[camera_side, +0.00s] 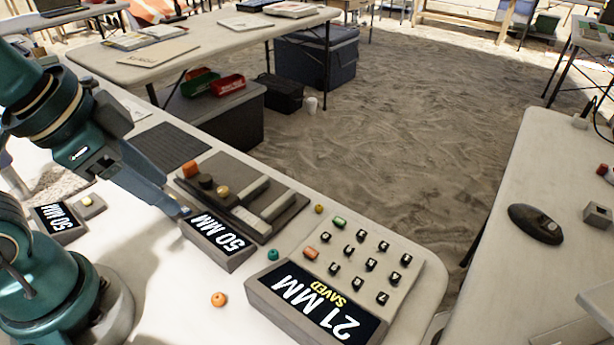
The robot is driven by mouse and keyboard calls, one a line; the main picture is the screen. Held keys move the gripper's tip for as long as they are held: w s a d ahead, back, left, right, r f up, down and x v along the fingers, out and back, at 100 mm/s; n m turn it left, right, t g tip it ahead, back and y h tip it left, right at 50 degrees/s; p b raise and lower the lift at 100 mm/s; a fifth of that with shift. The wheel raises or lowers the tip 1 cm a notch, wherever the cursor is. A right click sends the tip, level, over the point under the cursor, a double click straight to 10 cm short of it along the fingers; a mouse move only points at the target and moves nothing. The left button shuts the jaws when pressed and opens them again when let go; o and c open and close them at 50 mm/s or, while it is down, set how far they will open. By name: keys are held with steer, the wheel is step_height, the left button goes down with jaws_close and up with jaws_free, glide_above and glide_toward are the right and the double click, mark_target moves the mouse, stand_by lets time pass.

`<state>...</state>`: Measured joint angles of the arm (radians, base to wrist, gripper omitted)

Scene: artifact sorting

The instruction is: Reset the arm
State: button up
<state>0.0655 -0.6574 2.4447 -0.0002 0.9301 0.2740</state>
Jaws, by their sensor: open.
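My teal arm reaches in from the left, and my gripper (181,211) points down at the left edge of a "50 MM" display box (218,240). The fingertips are small and dark here, and I see nothing held between them. I cannot tell whether they touch the box. An orange bead (218,299), a teal bead (272,254) and a yellow bead (319,208) lie apart on the white table (185,322).
A keypad unit (335,275) reading "21 MM SAVED" stands on the right. A dark measuring device (245,198) with orange and gold pieces sits behind the display. Another "50 MM" box (58,222) is at left. The front table has clear room around the orange bead.

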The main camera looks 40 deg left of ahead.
steer(key=n, duration=0.2)
steer(key=a+n, duration=0.1)
steer(key=shift+r+n+t, duration=0.1)
steer(key=shift+n+t, duration=0.3)
stand_by(0.9)
